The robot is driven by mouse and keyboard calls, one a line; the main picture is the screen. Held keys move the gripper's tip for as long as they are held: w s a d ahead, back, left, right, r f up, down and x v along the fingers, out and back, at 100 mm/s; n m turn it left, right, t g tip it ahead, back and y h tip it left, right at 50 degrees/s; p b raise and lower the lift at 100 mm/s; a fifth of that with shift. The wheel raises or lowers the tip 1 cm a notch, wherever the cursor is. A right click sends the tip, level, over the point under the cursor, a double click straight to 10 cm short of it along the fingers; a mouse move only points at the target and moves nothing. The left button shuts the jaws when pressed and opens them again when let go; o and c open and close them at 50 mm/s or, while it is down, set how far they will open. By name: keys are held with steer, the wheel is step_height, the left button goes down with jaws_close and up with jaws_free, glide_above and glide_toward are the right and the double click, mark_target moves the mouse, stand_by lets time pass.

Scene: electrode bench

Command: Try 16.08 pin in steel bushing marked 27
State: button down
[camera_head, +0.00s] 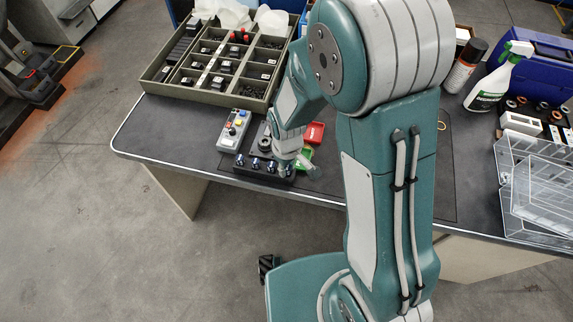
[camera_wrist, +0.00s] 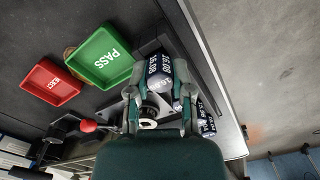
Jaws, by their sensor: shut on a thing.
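My gripper (camera_wrist: 162,88) is shut on a dark pin gauge (camera_wrist: 158,66) with white lettering, which stands between the fingers in the wrist view. The lettering is turned over and too small to read surely. In the camera_head view my gripper (camera_head: 287,167) is low over the right end of a black pin rack (camera_head: 246,174). Several dark blue-topped pins stand in this rack. More labelled pins (camera_wrist: 206,122) show beside the right finger. A dark ring-shaped part (camera_head: 265,144) sits behind the rack; I cannot read any mark 27 on it.
A green PASS tray (camera_wrist: 99,57) and a red tray (camera_wrist: 50,83) lie beside the rack. A grey button box (camera_head: 235,130) stands left of the ring. A compartment crate (camera_head: 148,83) is at the back left. The table's front edge runs close to the rack.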

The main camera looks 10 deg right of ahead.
steer(key=shift+f, duration=0.25)
steer(key=shift+c, duration=2.2)
jaws_free()
step_height(320, 180, up, 12)
step_height(320, 180, up, 5)
steer(key=shift+f, duration=0.1)
